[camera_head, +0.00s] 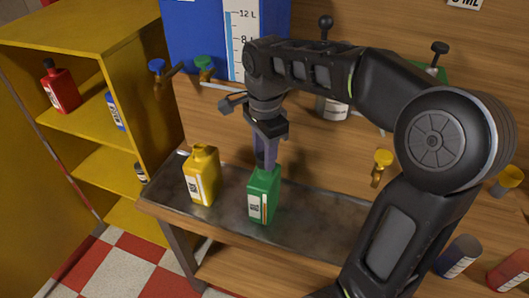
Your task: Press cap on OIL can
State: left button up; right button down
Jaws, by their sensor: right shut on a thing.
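A green can (263,199) with a pale label stands upright on the dark metal shelf. My right gripper (265,163) comes straight down from above, with its fingers shut at the top of this can. The fingers hide the can's neck, and I cannot make out a cap between them. A yellow can (203,178) with a label stands upright on the shelf to the left, apart from the green one. The lettering on both labels is too small to read, so I cannot tell which one says OIL. My left gripper is not in view.
The dark metal shelf (310,232) has free room right of the green can. A blue tank (196,38) with a scale and small taps are above. A yellow shelf unit (95,130) at left holds a red bottle (62,90). More cans (458,256) are at lower right.

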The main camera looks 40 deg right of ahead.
jog(key=c, duration=0.9)
grip_release()
jog(key=shift+o, duration=0.4)
jog(key=o, duration=0.4)
jog(key=shift+r+p, duration=2.85)
jog(key=shift+r, duration=0.65)
grip_shut()
